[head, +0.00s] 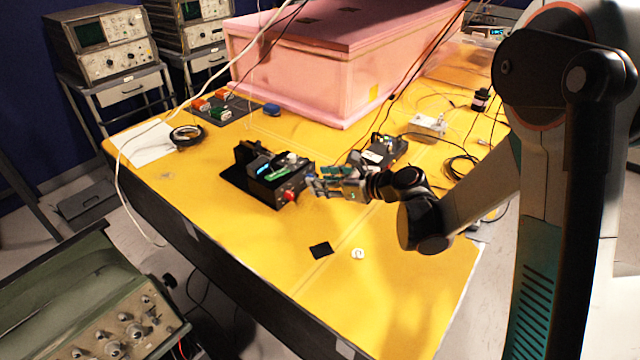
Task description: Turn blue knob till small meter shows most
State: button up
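A black device (262,185) with a small lit bluish display (260,166), a green board and a red knob (289,195) stands mid-table. My gripper (316,186) is at its right end, close to the red knob; I cannot tell if they touch. The fingers are small and overlap the device, so I cannot tell whether they are open or shut. I cannot make out a blue knob for certain; it may be hidden by the fingers. The display may be the small meter, but its reading is too small to make out.
A large pink foam box (320,70) stands behind on the yellow table (200,220). A second black device (385,150) with cables lies right of the gripper. A black square (321,251) and a white disc (358,254) lie in front. The front table area is mostly clear.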

jog(key=shift+x, duration=0.75)
jog(key=shift+c, duration=0.6)
grip_shut()
jog(key=shift+m+b, duration=0.3)
jog(key=shift+m, duration=0.1)
